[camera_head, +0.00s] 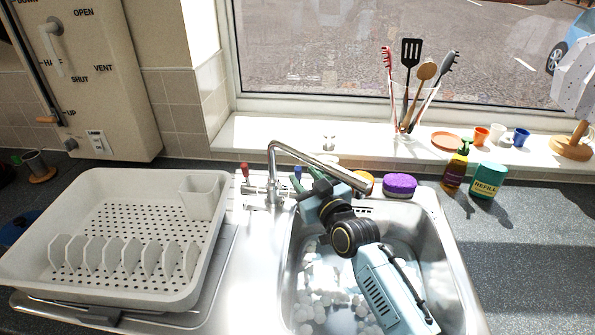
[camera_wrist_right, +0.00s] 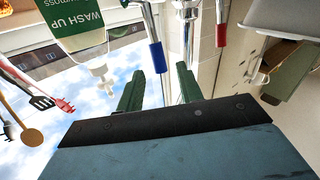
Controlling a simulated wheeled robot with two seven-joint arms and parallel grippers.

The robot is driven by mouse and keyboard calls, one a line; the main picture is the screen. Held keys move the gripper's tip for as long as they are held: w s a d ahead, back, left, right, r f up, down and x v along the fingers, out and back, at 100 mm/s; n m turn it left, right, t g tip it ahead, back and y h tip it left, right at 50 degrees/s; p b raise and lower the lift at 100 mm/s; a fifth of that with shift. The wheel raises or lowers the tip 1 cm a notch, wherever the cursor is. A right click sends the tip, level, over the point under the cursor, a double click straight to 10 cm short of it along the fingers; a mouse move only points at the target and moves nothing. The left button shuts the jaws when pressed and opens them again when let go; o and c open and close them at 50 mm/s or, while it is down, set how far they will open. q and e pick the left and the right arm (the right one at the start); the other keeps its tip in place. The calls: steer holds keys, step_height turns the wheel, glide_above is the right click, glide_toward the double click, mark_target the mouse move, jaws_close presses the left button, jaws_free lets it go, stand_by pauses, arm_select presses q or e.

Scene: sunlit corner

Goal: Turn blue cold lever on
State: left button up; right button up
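The blue cold lever (camera_head: 297,172) stands at the right of the tap (camera_head: 272,190), behind the sink. In the right wrist view the blue-tipped lever (camera_wrist_right: 158,57) appears between the two green fingers of my right gripper (camera_wrist_right: 158,82). The fingers are apart, with no contact visible on the lever. In the head view my right gripper (camera_head: 309,186) is close in front of the lever, beneath the spout, and partly hides the lever's lower part. The red lever (camera_head: 244,169) stands at the tap's left and also shows in the wrist view (camera_wrist_right: 221,36). My left gripper is out of view.
The metal spout (camera_head: 315,164) reaches over my right gripper. The sink (camera_head: 450,250) lies below my right arm. A white dish rack (camera_head: 110,285) stands left. A purple sponge (camera_head: 400,184), a brown bottle (camera_head: 456,168) and a green refill bottle (camera_head: 487,181) stand right of the tap.

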mark_target(300, 172)
steer(key=shift+x, duration=2.1)
jaws_close()
steer(key=shift+b, duration=0.3)
